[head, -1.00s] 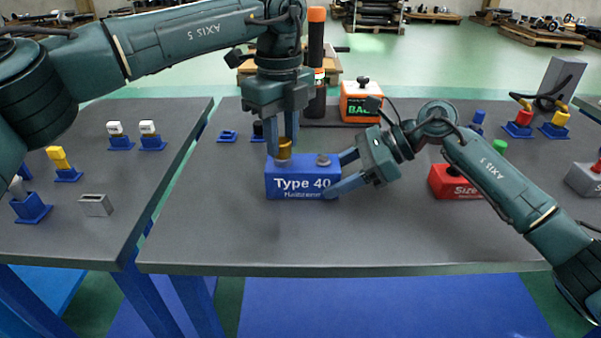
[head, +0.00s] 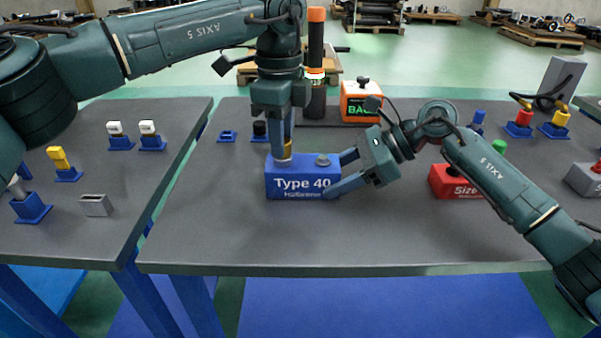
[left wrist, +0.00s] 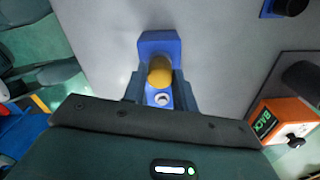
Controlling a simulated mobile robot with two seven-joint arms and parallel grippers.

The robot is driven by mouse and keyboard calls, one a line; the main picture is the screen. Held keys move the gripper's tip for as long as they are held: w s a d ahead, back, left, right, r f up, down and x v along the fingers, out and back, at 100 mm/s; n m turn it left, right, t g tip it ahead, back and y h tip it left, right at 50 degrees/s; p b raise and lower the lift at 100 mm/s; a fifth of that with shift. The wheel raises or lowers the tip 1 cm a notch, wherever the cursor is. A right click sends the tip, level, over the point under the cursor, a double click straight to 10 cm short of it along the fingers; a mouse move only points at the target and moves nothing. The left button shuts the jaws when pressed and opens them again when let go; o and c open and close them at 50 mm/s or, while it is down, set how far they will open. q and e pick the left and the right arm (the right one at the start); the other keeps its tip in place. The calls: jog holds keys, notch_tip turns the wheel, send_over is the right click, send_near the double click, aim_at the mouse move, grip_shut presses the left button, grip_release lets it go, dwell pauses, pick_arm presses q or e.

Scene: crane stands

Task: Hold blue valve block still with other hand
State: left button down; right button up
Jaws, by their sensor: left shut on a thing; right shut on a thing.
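My right gripper (head: 341,173) is shut on the block's right end, with one finger at the front and one toward the back. My left gripper (head: 285,152) points down over the block's left top and is shut on a brass-coloured part (head: 288,148), mostly hidden behind a finger. In the left wrist view the round end of this brass part (left wrist: 160,70) shows between the fingers, above the blue block (left wrist: 159,42). A silver fitting (head: 323,160) is on the block's right top.
A red block (head: 452,184) stands right of my right gripper, partly behind my arm. An orange box (head: 360,102) and a dark column (head: 316,70) stand behind. The table in front of the blue block is clear. A gap separates the left table (head: 130,190).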

pick_arm(q)
jog(key=shift+w+r, duration=0.1)
jog(key=shift+r, duration=0.05)
jog(key=n, duration=0.5)
jog(key=c, duration=1)
grip_release()
jog(key=shift+c, duration=0.9)
